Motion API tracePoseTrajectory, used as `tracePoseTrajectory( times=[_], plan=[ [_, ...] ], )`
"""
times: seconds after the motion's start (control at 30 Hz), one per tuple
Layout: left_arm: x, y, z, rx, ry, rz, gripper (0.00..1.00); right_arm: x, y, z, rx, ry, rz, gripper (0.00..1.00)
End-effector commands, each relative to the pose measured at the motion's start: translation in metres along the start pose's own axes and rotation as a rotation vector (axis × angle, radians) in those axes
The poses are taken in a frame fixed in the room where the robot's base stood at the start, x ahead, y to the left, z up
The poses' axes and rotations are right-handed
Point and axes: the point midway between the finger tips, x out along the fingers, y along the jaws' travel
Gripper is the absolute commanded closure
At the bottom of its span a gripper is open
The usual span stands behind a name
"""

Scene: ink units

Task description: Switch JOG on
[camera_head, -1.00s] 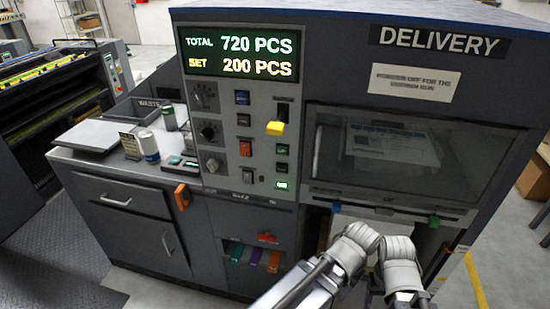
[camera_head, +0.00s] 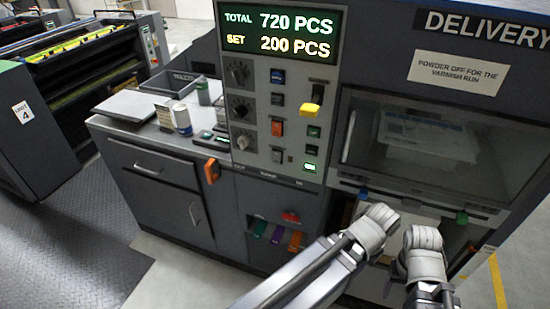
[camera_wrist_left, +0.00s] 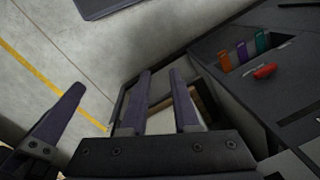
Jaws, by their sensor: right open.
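The control panel (camera_head: 275,120) carries several knobs, buttons and switches under the display. The small labels are too blurred to read, so I cannot tell which control is JOG. My left arm's grey end is low in front of the machine, below and right of the panel. In the left wrist view my left gripper (camera_wrist_left: 160,73) has its fingers apart with nothing between them. My right gripper (camera_head: 425,243) is open, right of it; its fingertips are unclear. Neither touches the panel.
An orange handle (camera_head: 211,171) juts out at the counter's edge.

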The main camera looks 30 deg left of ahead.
Motion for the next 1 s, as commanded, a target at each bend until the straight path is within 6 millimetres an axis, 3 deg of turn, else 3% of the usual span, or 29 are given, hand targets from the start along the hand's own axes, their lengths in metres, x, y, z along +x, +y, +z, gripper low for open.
tracePoseTrajectory(
  times=[0.03,0.23,0.47,0.7,0.8,1.0],
  plan=[
    [-0.015,-0.014,-0.004,-0.072,0.008,0.008,0.78,-0.016,0.002,0.001,0.0,0.0,0.0,0.35],
    [-0.054,-0.083,-0.022,-0.495,0.062,0.058,1.0,-0.06,0.006,0.004,0.002,0.0,0.0,0.35],
    [-0.097,-0.174,-0.028,-1.015,0.127,0.125,1.0,-0.109,0.01,0.006,0.004,0.0,-0.001,0.35],
    [-0.14,-0.272,-0.015,-1.534,0.195,0.204,1.0,-0.156,0.015,0.009,0.005,0.0,-0.001,0.35],
    [-0.153,-0.305,-0.006,-1.711,0.22,0.233,1.0,-0.171,0.016,0.01,0.006,0.0,-0.002,0.35],
    [-0.169,-0.349,0.009,-1.947,0.256,0.28,1.0,-0.189,0.018,0.011,0.007,0.0,-0.002,0.35]
  ],
)
